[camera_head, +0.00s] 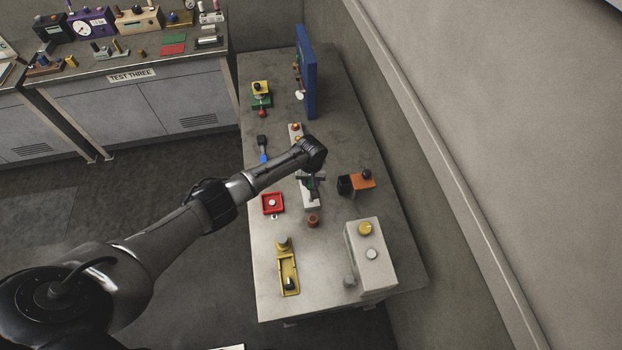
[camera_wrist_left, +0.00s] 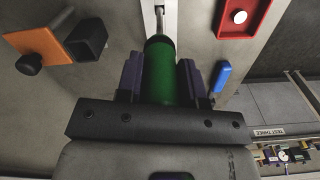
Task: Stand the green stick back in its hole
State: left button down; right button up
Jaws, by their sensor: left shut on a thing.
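My left gripper (camera_head: 313,187) is above the middle of the table, over a pale block (camera_head: 309,200). In the left wrist view my gripper's dark fingers (camera_wrist_left: 161,78) are shut on the green stick (camera_wrist_left: 160,78), one on each side of it. The stick has a dark collar at its far end, and a thin metal rod shows beyond it in front of the pale block (camera_wrist_left: 172,12). I cannot tell whether the rod touches the block or is in a hole. In the head view the stick is mostly hidden by my gripper. My right gripper is not in view.
Near the gripper are a red tray (camera_head: 264,209), an orange plate with a black knob (camera_head: 361,181) and a blue-handled tool (camera_head: 263,157). A yellow fixture (camera_head: 288,272) and a grey box (camera_head: 371,271) stand at the front, a blue panel (camera_head: 306,75) at the back.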

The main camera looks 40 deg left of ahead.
pick_arm(q)
jog(key=shift+f+b, duration=0.3)
jog(key=shift+f, duration=0.3)
dwell(0.5)
jog(key=c, duration=1.1)
grip_release()
jog(key=shift+o, duration=0.4)
jog(key=o, duration=0.5)
